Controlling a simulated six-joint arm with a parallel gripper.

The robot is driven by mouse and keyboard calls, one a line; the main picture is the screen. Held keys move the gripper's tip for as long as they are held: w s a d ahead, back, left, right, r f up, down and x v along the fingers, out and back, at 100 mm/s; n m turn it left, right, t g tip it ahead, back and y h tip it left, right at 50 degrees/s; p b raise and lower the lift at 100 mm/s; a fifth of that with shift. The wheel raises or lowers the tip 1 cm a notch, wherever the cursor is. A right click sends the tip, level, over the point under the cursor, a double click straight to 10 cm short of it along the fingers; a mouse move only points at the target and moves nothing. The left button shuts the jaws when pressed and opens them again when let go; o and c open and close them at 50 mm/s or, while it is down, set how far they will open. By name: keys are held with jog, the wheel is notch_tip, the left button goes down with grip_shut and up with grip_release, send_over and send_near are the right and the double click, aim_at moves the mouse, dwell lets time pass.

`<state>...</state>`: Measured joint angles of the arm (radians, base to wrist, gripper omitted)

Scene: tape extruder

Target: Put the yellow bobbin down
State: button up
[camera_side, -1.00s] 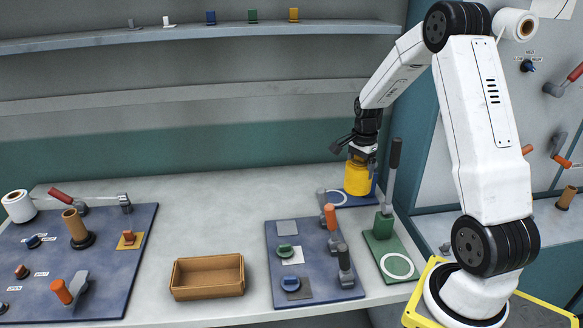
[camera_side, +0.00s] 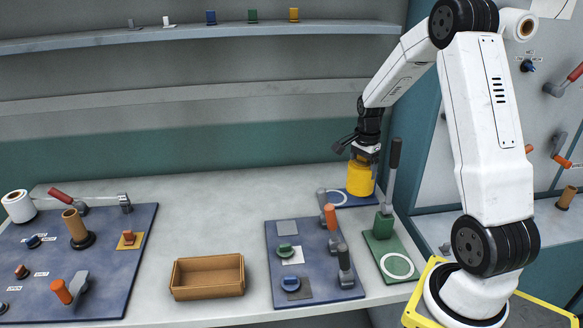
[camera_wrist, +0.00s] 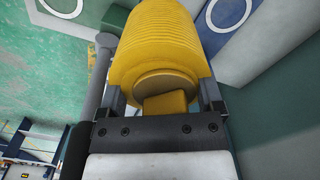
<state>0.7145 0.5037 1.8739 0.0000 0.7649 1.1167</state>
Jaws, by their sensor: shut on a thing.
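The yellow bobbin (camera_side: 360,179) is a ribbed cylinder, held upright under my gripper (camera_side: 366,155) in the side view. In the wrist view the bobbin (camera_wrist: 160,45) fills the top middle, and my gripper (camera_wrist: 160,100) has one finger on each side of its narrower end. The jaws are shut on it. The bobbin is at the blue plate with a white ring (camera_side: 338,198) at the back right of the table. I cannot tell whether its bottom touches the plate.
A green plate with a white ring (camera_side: 397,265) and a tall dark-handled lever (camera_side: 391,180) stand close to the bobbin's right. A blue panel with knobs and levers (camera_side: 330,270) lies in front. A brown box (camera_side: 208,278) is further left. The table's back middle is clear.

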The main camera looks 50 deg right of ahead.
notch_tip(320, 180, up, 5)
jog(key=shift+f, duration=0.1)
jog(key=w+a+n, duration=0.3)
jog(key=w+a, duration=0.1)
jog(key=a, duration=1)
jog(key=w+a+n, duration=0.4)
jog(key=a, duration=1.1)
jog(key=s+a+n, duration=0.2)
jog(key=a, duration=0.8)
jog(key=shift+s+f, duration=0.15)
jog(key=shift+f, duration=1.2)
jog(key=shift+s+f, duration=0.15)
jog(key=shift+f, duration=1.15)
jog(key=shift+w, duration=0.15)
